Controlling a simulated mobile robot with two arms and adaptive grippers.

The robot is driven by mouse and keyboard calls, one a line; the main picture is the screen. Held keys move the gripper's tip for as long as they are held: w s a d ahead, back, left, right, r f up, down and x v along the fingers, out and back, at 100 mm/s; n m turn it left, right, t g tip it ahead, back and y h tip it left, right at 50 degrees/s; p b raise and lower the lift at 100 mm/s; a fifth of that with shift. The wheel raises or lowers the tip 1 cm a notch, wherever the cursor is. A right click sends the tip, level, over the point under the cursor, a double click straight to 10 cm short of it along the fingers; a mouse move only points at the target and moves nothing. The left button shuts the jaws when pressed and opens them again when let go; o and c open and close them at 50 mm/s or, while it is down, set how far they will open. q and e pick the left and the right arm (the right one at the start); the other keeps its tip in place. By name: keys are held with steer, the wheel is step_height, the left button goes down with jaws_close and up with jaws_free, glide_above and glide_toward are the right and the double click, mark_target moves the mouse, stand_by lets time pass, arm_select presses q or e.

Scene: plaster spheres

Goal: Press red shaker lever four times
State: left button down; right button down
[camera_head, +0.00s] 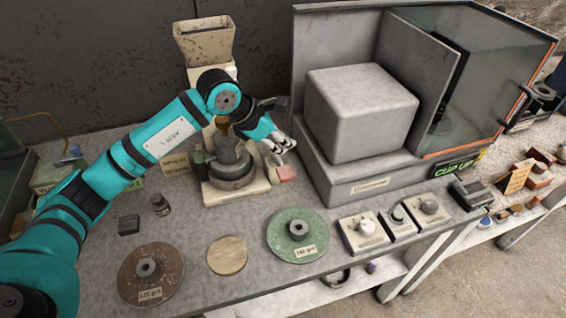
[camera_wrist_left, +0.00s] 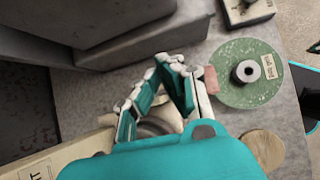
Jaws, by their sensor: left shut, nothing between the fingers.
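The shaker machine has a pale base (camera_head: 236,190) carrying a dark round pot (camera_head: 231,165), below a rusty hopper (camera_head: 205,40). A faded red lever pad (camera_head: 286,173) sticks out at the right of the base; it also shows as a pinkish block in the left wrist view (camera_wrist_left: 211,80). My left gripper (camera_head: 283,147) is shut and empty, just above and behind the red pad in the head view. In the left wrist view its fingertips (camera_wrist_left: 168,64) meet to the left of the pad. I cannot tell whether they touch it. My right gripper is not in view.
A large grey box machine (camera_head: 360,110) stands close to the right of my gripper. In front lie a green disc (camera_head: 298,234), a wooden disc (camera_head: 228,256) and a brown disc (camera_head: 151,274). Small switch boxes (camera_head: 363,232) sit at the front right. A small bottle (camera_head: 160,204) stands at left.

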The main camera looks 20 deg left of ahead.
arm_select(q)
steer(key=r, duration=0.2)
steer(key=w+r+p, duration=0.1)
steer(key=shift+a, duration=0.4)
stand_by(0.5)
